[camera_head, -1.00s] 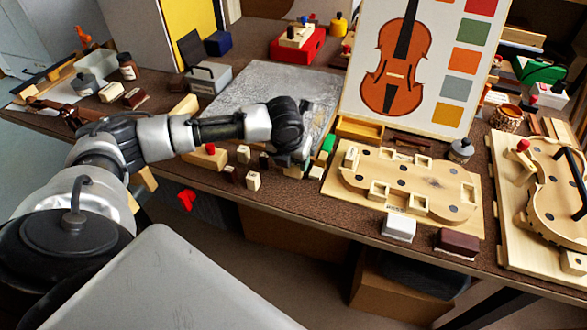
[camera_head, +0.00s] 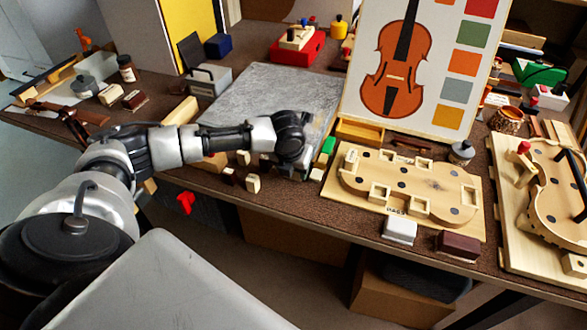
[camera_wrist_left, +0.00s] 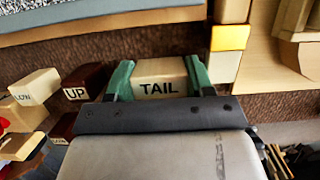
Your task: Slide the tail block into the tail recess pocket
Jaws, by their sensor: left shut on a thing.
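The tail block (camera_wrist_left: 160,80), a pale wooden block marked TAIL, sits between the green fingers of my left gripper (camera_wrist_left: 158,78) in the left wrist view. The gripper is shut on it. In the head view my left gripper (camera_head: 294,168) is low over the front of the bench, left of the pale violin-shaped mould board (camera_head: 425,187); its hand hides the block there. The board has several square-rimmed pockets, among them one at the left end (camera_head: 350,158). I cannot read which is the tail recess. My right gripper is out of view.
Small blocks, including a dark one marked UP (camera_wrist_left: 82,82), stand left of the gripper. A green block (camera_head: 327,147) stands between gripper and board. A white block (camera_head: 399,230) and a dark red block (camera_head: 458,244) lie at the front edge. The violin picture panel (camera_head: 415,70) stands behind.

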